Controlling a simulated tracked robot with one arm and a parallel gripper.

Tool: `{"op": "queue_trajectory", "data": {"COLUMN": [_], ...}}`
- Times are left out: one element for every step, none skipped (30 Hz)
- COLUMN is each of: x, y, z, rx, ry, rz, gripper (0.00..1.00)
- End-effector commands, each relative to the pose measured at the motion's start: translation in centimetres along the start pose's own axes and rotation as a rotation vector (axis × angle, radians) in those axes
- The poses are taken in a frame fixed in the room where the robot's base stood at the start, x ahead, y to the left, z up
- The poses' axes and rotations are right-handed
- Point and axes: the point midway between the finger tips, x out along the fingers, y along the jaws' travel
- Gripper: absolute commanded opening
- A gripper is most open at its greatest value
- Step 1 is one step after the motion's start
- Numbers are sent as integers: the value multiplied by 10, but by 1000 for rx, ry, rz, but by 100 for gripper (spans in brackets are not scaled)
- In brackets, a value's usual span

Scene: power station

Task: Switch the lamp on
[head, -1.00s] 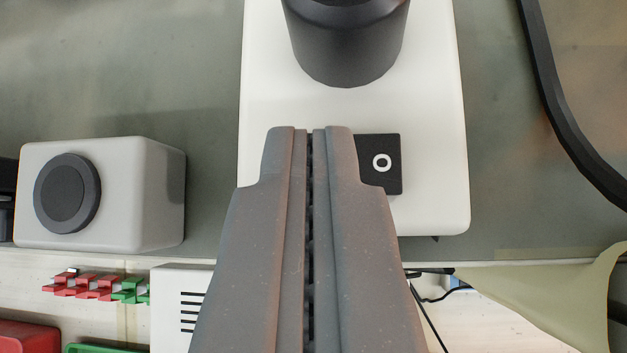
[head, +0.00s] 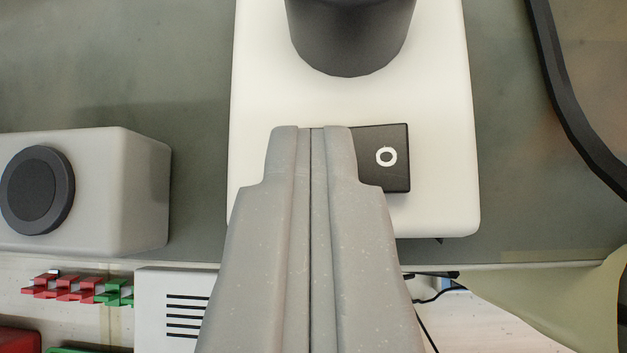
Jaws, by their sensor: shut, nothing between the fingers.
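The lamp's white base (head: 440,90) fills the upper middle of the head view, with a black round post (head: 350,38) at its far end. A black rocker switch (head: 397,171) marked with a white ring sits near the base's front edge. My gripper (head: 312,130) is shut and empty, its tips in front of the base and covering the left part of the switch. I cannot tell whether the tips touch it. Whether the lamp is lit does not show.
A light grey box with a dark round knob (head: 38,190) stands at the left. Red and green clips (head: 75,287) and a white vented box (head: 170,305) lie below. A black curved bar (head: 575,110) runs down the right. Black cables (head: 430,298) lie below the base.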

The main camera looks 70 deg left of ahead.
Motion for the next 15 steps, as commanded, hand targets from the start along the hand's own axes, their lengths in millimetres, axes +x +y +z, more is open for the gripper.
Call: {"op": "queue_trajectory", "data": {"x": [0,0,0,0,-1,-1,-2,-2,-2,-2,-3,-3,-3,-3,-3], "y": [2,3,4,6,7,9,10,11,12,13,14,14,14,14,14], "z": [0,0,-1,-1,-2,-2,-2,-2,-2,-2,-2,-3,-3,-3,-3], "rx": [1,1,1,2,2,2,2,2,2,2,1,1,1,1,1], "ry": [1,1,2,2,2,3,2,2,1,0,0,-1,-1,-1,-1], "rz": [1,1,1,2,2,2,2,1,1,0,0,0,0,0,0], "gripper": [0,0,0,0,0,0,0,0,0,0,0,0,0,0,0]}}
